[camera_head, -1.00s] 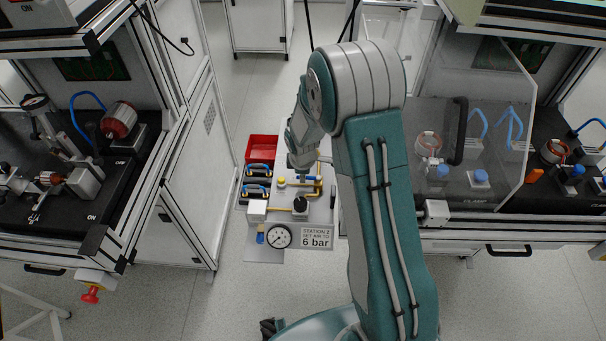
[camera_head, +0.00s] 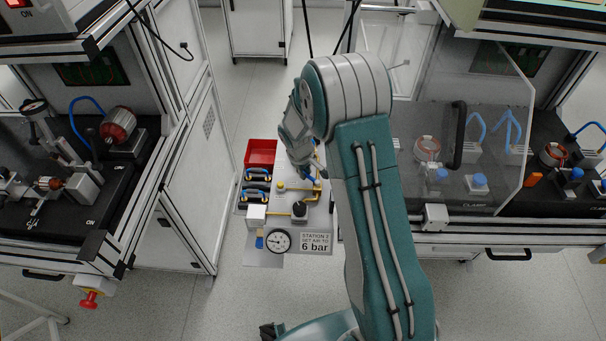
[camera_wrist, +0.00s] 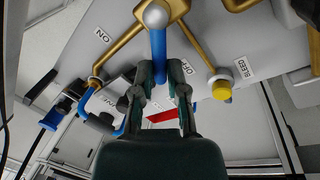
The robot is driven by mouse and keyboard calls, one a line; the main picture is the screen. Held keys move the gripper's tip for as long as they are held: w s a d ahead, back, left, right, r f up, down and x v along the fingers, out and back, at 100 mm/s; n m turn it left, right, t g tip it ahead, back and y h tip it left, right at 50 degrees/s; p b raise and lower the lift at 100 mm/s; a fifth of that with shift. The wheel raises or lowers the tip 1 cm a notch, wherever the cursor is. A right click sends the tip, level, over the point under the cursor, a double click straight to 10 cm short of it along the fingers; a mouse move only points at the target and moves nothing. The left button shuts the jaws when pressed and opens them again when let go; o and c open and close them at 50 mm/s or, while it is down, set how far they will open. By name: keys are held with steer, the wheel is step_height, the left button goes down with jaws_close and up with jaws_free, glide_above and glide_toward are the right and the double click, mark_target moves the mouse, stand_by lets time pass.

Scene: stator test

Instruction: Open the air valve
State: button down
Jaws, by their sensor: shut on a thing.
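The air valve's blue lever (camera_wrist: 158,58) shows in the wrist view, running down from a silver pivot on a brass body (camera_wrist: 178,8). My gripper (camera_wrist: 160,88) is shut on the lever's lower part. An ON label (camera_wrist: 103,36) lies left of the lever. Another small label (camera_wrist: 187,68), partly behind a finger, lies to its right. In the head view my gripper (camera_head: 318,178) is over the right side of the station panel (camera_head: 284,226), and my arm hides part of the valve. The pressure gauge (camera_head: 278,241) is at the panel's front; its reading is too small to tell.
A yellow bleed knob (camera_wrist: 221,88) sits right of the lever. A red bin (camera_head: 261,152) and blue-handled items (camera_head: 257,176) stand on the panel's left. A black knob (camera_head: 299,208) is near the front. Benches flank the panel on both sides.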

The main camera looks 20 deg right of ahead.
steer(key=m, duration=0.2)
steer(key=d+m, duration=0.1)
steer(key=d+m+g, duration=0.1)
steer(key=m, duration=0.1)
steer(key=shift+w+f+m, duration=0.15)
steer(key=shift+w+m, duration=0.15)
steer(key=shift+w, duration=0.05)
steer(key=shift+d+m+g, duration=0.25)
steer(key=shift+d+m, duration=0.2)
steer(key=shift+m, duration=0.75)
steer(key=shift+d+m+g, duration=0.25)
steer(key=shift+d+m, duration=0.2)
steer(key=shift+m, duration=0.75)
steer(key=shift+s, duration=0.1)
steer(key=c, duration=0.7)
jaws_free()
steer(key=shift+r, duration=0.25)
steer(key=r, duration=0.3)
steer(key=a+r, duration=0.1)
steer(key=r, duration=0.3)
steer(key=w+a+r, duration=0.1)
steer(key=r, duration=0.3)
steer(key=shift+a+r, duration=0.15)
